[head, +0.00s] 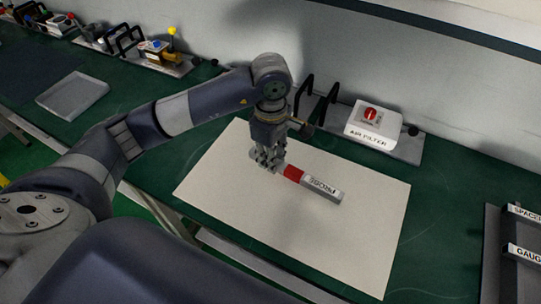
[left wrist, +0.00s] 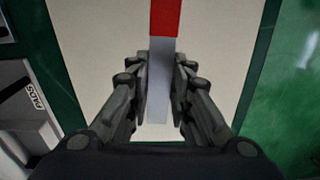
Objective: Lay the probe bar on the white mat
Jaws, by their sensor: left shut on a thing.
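The probe bar (head: 322,190) is a grey bar with a red band and a "PROBE" label on its right part. It shows over the white mat (head: 230,185) in the head view. My left gripper (head: 270,165) is shut on the grey end of the bar. In the left wrist view the bar (left wrist: 158,85) runs between the two fingers (left wrist: 160,80), with the red band ahead of them. I cannot tell whether the bar touches the mat or hangs just above it. My right gripper is not in view.
An air filter unit (head: 372,126) with a red knob and black handles stands behind the mat. A grey rack (head: 510,262) with "SPACER" and "GAUGE" labels is at the right. A pale tray (head: 73,96) and several fixtures are at the left. The mat's front right is clear.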

